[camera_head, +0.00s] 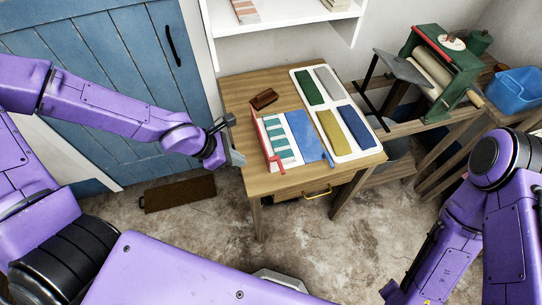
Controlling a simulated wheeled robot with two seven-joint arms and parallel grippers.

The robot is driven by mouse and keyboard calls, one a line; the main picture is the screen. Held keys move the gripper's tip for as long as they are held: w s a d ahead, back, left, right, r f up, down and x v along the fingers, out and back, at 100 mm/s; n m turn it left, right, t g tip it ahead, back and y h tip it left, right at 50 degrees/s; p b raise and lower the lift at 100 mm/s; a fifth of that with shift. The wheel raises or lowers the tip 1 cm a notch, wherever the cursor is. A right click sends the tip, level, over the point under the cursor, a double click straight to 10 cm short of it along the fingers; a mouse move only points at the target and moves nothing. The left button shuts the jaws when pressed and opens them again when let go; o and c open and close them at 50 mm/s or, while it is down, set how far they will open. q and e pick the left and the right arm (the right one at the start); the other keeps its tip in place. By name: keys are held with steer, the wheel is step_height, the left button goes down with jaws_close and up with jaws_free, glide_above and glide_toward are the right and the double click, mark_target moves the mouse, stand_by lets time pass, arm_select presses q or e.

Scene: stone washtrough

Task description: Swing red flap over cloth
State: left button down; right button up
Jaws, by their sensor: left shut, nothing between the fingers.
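The red flap (267,143) stands raised along the left edge of a flat folding board on the wooden table; I see it nearly edge-on. The cloth, striped white and teal (284,142), lies flat just right of the flap. A blue panel (309,138) lies to the right of the cloth. My left gripper (237,158) is shut and empty at the table's left edge, left of the flap and apart from it. My right arm comes in at the right and bends down; its gripper is not in view.
A white tray (347,147) with green, grey, yellow and blue pieces lies right of the board. A brown block (264,98) sits behind it. A green-framed roller machine (440,68) and blue basin (516,92) stand at the right. The table's front left corner is clear.

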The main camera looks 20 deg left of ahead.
arm_select(q)
steer(key=w+d+r+b+x, duration=0.1)
steer(key=b+x, duration=0.8)
steer(key=x, duration=0.3)
steer(key=shift+w+d+b, duration=0.3)
steer(key=shift+d+b, duration=0.05)
steer(key=shift+d, duration=0.25)
steer(key=shift+w+d, duration=0.25)
steer(key=shift+d, duration=0.1)
steer(key=shift+w+d+f+p, duration=0.1)
steer(key=shift+w+d+f, duration=0.05)
steer(key=shift+w+d, duration=0.35)
steer(key=shift+w+d+f+p, duration=0.1)
steer(key=shift+w+d+f, duration=0.15)
steer(key=shift+d, duration=0.4)
steer(key=shift+w+d+f+p, duration=0.1)
steer(key=shift+w+d, duration=0.3)
steer(key=shift+d, duration=0.15)
steer(key=shift+d, duration=0.1)
